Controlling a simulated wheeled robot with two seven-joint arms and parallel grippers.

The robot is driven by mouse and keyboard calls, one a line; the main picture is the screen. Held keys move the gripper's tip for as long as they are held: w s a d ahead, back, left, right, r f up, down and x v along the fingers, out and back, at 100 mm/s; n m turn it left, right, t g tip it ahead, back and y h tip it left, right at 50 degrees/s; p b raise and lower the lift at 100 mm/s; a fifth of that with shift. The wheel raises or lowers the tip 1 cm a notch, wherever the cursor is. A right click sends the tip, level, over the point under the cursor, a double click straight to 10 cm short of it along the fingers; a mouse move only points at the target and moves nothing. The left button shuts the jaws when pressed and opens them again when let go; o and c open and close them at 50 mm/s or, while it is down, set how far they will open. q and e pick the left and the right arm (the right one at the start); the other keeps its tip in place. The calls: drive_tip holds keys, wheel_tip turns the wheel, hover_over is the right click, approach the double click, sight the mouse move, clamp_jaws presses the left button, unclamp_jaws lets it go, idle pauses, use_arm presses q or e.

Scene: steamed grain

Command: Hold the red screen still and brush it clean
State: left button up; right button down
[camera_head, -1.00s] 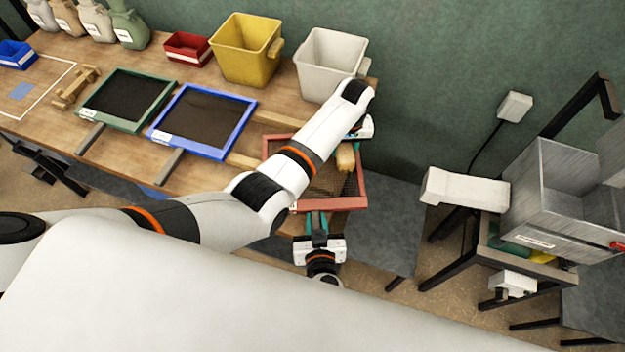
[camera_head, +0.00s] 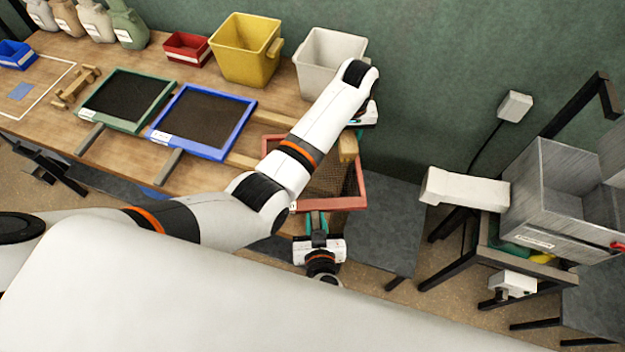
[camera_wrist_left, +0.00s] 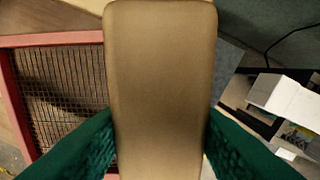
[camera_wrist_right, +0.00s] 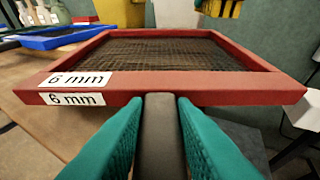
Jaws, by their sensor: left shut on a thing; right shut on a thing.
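The red screen (camera_head: 362,190) sits at the right end of the bench, partly hidden behind my left arm. In the right wrist view, its red frame (camera_wrist_right: 210,93) carries "6 mm" labels and surrounds a dark mesh. My right gripper (camera_wrist_right: 158,135) is shut on the screen's grey-brown handle (camera_wrist_right: 158,160), at the near side. My left gripper (camera_wrist_left: 160,140) is shut on a tan wooden brush (camera_wrist_left: 160,80). The brush (camera_head: 348,148) is at the far right part of the screen.
Blue (camera_head: 228,151) and green (camera_head: 131,127) screens lie to the left on the bench. White (camera_head: 325,68), yellow (camera_head: 238,62) and small red (camera_head: 185,50) bins stand behind. A metal hopper (camera_head: 545,205) stands at the right, with a floor gap before it.

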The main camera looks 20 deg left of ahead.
drive_tip(key=c, duration=1.1)
unclamp_jaws()
drive_tip(key=v, duration=1.2)
drive_tip(key=shift+f, duration=0.1)
